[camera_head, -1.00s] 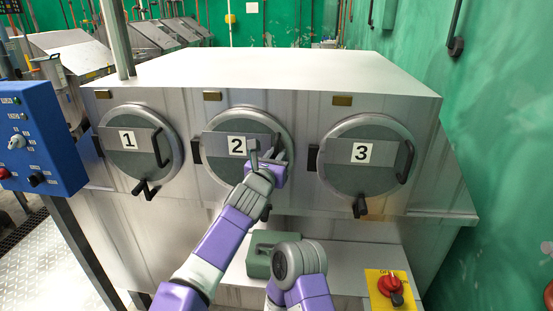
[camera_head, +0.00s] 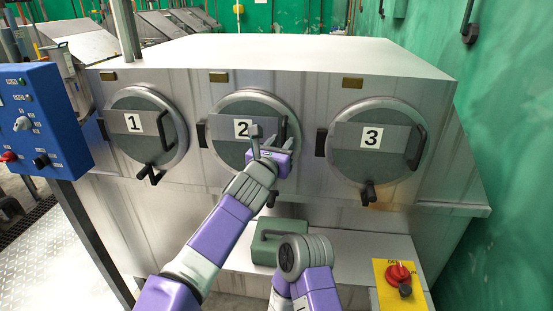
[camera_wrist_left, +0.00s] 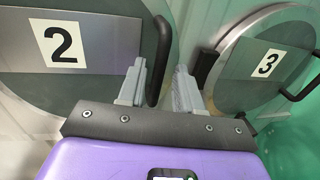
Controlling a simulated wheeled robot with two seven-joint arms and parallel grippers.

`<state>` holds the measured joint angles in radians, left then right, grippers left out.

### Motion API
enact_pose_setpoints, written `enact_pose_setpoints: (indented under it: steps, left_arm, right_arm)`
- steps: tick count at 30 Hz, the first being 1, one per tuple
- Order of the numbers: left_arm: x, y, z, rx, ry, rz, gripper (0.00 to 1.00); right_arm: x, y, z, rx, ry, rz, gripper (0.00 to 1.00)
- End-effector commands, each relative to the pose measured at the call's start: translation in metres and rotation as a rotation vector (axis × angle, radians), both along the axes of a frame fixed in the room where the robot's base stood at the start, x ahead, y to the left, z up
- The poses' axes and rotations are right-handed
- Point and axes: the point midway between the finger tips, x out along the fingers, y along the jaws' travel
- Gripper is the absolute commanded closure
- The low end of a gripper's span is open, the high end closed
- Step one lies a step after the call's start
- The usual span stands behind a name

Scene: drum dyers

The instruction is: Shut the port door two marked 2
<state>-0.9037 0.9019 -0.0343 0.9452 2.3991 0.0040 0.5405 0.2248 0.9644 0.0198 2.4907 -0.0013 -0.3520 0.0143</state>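Port door two (camera_head: 232,151) is a round grey door with a "2" plate, in the middle of the metal machine front; it also shows in the left wrist view (camera_wrist_left: 88,85). It looks close to flush with its ring, but I cannot tell if it is fully shut. A black latch lever sits below it, partly hidden by my arm. My left gripper (camera_head: 270,134) is in front of the door's right side. In the left wrist view its fingers (camera_wrist_left: 161,70) are apart, with the black door handle (camera_wrist_left: 162,45) showing between them. My right gripper is not in view.
Port door one (camera_head: 135,148) is at left and port door three (camera_head: 365,163) at right, both looking shut. A blue control box (camera_head: 45,120) stands far left. A green canister (camera_head: 262,250) and a red switch on a yellow plate (camera_head: 398,272) are on the lower ledge.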

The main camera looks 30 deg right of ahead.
Motion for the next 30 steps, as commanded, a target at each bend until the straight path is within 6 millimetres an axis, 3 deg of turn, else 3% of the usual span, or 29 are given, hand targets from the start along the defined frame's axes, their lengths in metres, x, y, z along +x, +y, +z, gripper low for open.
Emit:
enact_pose_setpoints:
  steps: [3,12,30]
  left_arm:
    - [-0.012,0.013,-0.002,-0.001,-0.003,-0.002,0.66]
    - [-0.027,0.033,-0.001,0.0,-0.002,-0.002,0.66]
    - [-0.028,0.034,0.0,0.0,-0.001,-0.002,0.66]
  right_arm:
    - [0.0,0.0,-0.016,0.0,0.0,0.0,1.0]
    - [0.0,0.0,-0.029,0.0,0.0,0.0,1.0]
    - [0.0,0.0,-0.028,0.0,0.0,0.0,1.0]
